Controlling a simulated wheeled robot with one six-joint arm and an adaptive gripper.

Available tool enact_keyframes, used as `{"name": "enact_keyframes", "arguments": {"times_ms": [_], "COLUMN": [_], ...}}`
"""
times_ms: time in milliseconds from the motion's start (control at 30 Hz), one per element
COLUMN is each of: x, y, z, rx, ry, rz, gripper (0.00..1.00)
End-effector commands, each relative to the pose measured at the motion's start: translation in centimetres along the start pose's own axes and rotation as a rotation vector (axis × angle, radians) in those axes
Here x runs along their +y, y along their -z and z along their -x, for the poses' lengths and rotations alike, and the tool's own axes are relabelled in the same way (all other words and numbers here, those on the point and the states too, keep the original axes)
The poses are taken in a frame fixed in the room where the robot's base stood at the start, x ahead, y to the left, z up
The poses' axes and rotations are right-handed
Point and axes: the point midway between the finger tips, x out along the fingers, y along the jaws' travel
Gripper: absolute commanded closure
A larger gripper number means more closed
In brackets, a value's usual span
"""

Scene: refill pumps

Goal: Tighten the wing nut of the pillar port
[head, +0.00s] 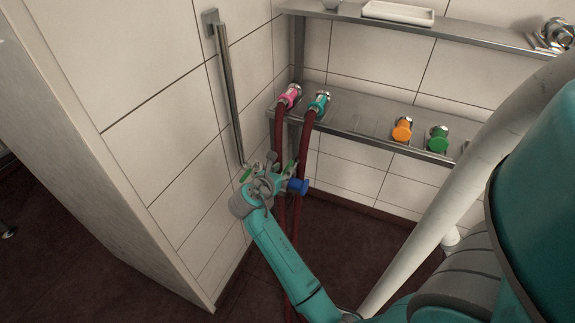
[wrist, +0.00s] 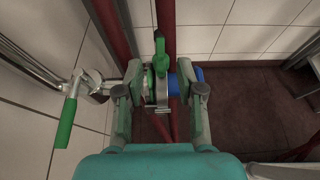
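The pillar port shows in the wrist view as a metal pipe end with a ring clamp (wrist: 161,88) and a blue cap (wrist: 181,84). A green wing nut (wrist: 160,55) stands up at the clamp's far side. A lever with a green handle (wrist: 68,122) sits left of the port. My gripper (wrist: 160,78) is open, its two fingers spread on either side of the clamp and wing nut. Whether a finger touches the port is unclear. In the head view my gripper (head: 270,178) partly hides the port; the blue cap (head: 298,186) shows at its right.
A metal pipe (head: 229,95) runs down the tiled wall. Dark red hoses (head: 304,150) hang close behind the port from pink (head: 289,96) and teal (head: 319,103) couplings on a steel shelf (head: 360,133). Orange (head: 402,129) and green (head: 437,138) caps are further right.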

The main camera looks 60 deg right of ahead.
Motion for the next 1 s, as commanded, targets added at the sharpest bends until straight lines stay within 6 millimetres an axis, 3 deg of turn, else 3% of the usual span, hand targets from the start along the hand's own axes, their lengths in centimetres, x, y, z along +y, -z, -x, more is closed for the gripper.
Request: {"name": "enact_keyframes", "arguments": {"times_ms": [100, 333, 767, 900, 933, 1000], "x": [-0.1, 0.0, 0.0, 0.0, 0.0, 0.0], "y": [0.0, 0.0, 0.0, 0.0, 0.1, 0.1], "z": [-2.2, -5.1, -6.0, -5.9, -5.9, -5.9], "rx": [0.001, 0.001, 0.0, 0.0, 0.0, 0.0], "ry": [0.003, 0.001, -0.002, -0.002, -0.002, -0.002], "rz": [-0.001, -0.001, -0.001, -0.001, -0.001, -0.001], "gripper": [0.62, 0.62, 0.62, 0.95, 1.0, 1.0]}}
